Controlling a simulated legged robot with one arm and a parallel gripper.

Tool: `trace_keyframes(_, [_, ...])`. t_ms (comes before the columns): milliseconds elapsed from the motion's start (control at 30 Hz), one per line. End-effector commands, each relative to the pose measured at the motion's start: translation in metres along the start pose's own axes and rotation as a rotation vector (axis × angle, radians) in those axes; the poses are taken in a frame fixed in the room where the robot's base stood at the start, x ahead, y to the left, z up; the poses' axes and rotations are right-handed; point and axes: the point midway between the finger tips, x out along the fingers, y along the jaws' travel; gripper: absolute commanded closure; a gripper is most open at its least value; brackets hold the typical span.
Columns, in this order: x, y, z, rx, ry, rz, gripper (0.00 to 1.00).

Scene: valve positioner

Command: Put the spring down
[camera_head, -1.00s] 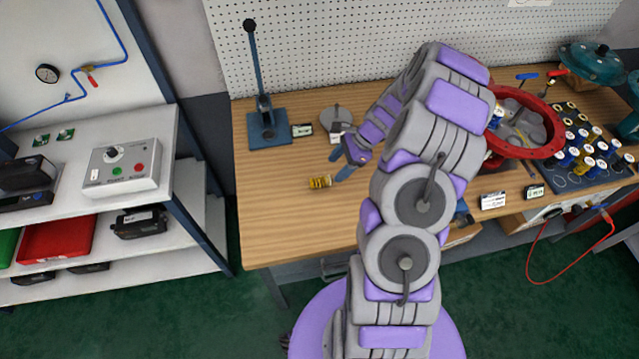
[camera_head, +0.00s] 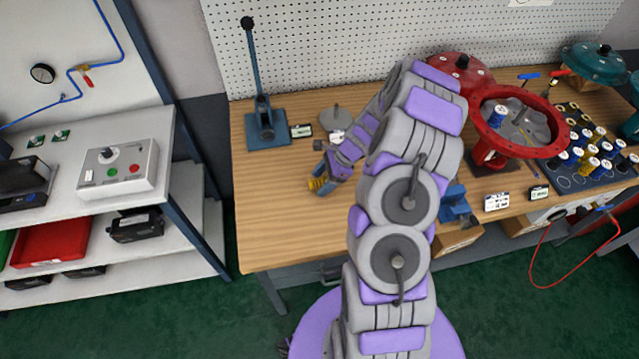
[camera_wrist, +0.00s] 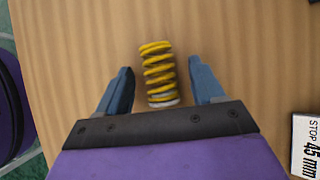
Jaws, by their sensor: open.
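A yellow coil spring (camera_wrist: 158,72) lies on its side on the wooden bench (camera_head: 275,215), with a pale end toward my gripper. It also shows in the head view as a small yellow piece (camera_head: 318,184), partly hidden by the gripper. My gripper (camera_wrist: 162,80) is open, with one blue finger on each side of the spring. Gaps show between the spring and both fingers in the wrist view. In the head view my gripper (camera_head: 322,176) is low over the bench at the spring.
A blue lever press (camera_head: 267,125) stands behind, at the back left of the bench. A white "STOP 45 mm" label block (camera_wrist: 306,145) lies right of the gripper. The front left of the bench is clear.

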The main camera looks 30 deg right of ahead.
Motion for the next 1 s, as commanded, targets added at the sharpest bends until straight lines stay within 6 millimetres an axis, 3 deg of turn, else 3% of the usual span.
trace_keyframes(67, [-0.0002,-0.0001,-0.0001,0.0,0.0,0.0,0.37])
trace_keyframes(700, [-0.0004,-0.0002,-0.0003,0.0,0.0,-0.001,0.98])
trace_keyframes(1000, [-0.0037,-0.0004,0.0017,0.0,0.001,-0.001,1.0])
